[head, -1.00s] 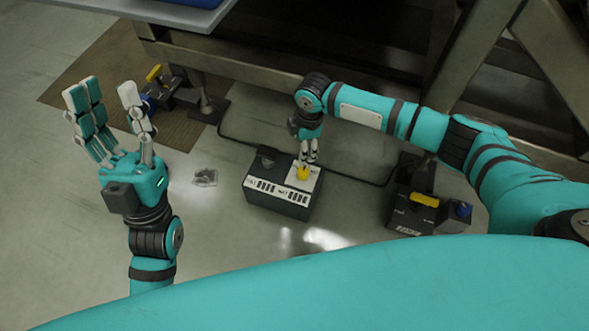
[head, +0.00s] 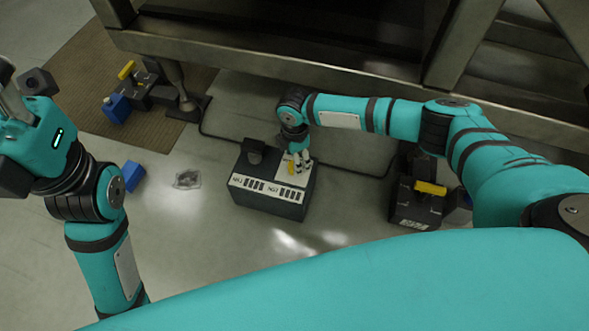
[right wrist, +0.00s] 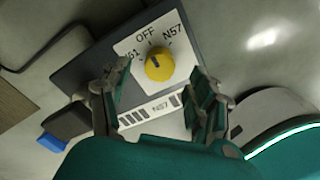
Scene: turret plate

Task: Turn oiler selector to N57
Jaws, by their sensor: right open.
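The oiler selector is a yellow round knob (right wrist: 159,64) on a white plate (right wrist: 128,45) marked OFF at the top and N57 at the right, with a partly hidden label at the left. A dark mark on the knob's upper left seems to point between the left label and OFF. In the head view the knob (head: 291,167) is partly covered by my right gripper (head: 300,161). In the right wrist view the right gripper (right wrist: 158,98) is open, its fingers spread at either side below the knob, with nothing held. My left gripper (head: 12,95) is cut off at the left edge.
The knob sits on a dark box (head: 268,204) with a white label strip. A similar box with a yellow handle (head: 430,188) stands at the right. A blue block (head: 133,175) and a clear crumpled item (head: 187,179) lie on the floor. A metal frame (head: 300,70) runs behind.

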